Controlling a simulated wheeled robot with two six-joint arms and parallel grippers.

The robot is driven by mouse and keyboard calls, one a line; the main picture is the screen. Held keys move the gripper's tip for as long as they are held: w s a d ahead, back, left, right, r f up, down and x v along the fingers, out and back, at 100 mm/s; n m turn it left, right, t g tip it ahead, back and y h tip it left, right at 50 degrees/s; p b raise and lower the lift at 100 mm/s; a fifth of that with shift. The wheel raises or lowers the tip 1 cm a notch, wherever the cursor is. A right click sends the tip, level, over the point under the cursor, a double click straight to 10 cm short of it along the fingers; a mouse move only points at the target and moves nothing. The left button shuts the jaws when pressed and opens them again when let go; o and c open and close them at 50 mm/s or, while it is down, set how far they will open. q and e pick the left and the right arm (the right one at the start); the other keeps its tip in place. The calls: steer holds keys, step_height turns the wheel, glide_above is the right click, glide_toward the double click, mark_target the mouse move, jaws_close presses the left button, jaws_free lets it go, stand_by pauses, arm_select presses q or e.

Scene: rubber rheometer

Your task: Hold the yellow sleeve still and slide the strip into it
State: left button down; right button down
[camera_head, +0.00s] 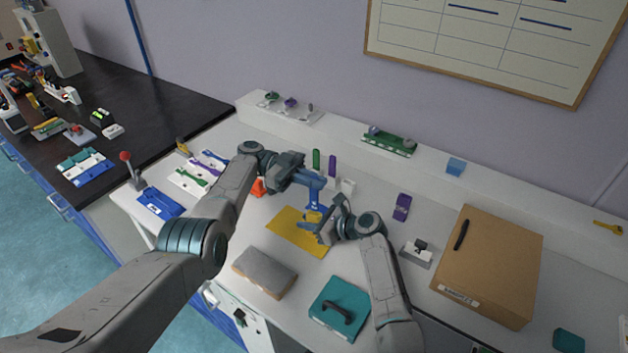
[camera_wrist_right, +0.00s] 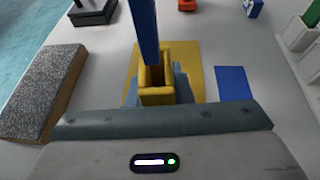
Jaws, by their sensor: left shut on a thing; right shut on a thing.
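The yellow sleeve (camera_wrist_right: 157,96) stands upright with its open mouth up between the fingers of my right gripper (camera_wrist_right: 158,88), which is shut on it. In the head view the sleeve (camera_head: 312,217) is small and partly covered by my right gripper (camera_head: 322,226). The blue strip (camera_wrist_right: 144,30) hangs upright over the sleeve, its lower end at the mouth; I cannot tell how far inside it is. In the head view the strip (camera_head: 314,199) hangs below my left gripper (camera_head: 313,181), which is shut on it.
A yellow mat (camera_head: 289,231) lies under the grippers. A grey block (camera_head: 264,271) and a teal case (camera_head: 340,308) are nearer the front. A cardboard box (camera_head: 490,265) stands at right. Green (camera_head: 316,160) and purple (camera_head: 332,166) upright pieces stand behind the grippers.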

stand_by(5.0)
steer(key=c, duration=1.2)
jaws_free()
steer(key=v, duration=1.1)
steer(key=shift+d, duration=0.1)
steer(key=shift+s+d, duration=0.1)
steer(key=shift+d, duration=0.1)
steer(key=shift+s, duration=0.15)
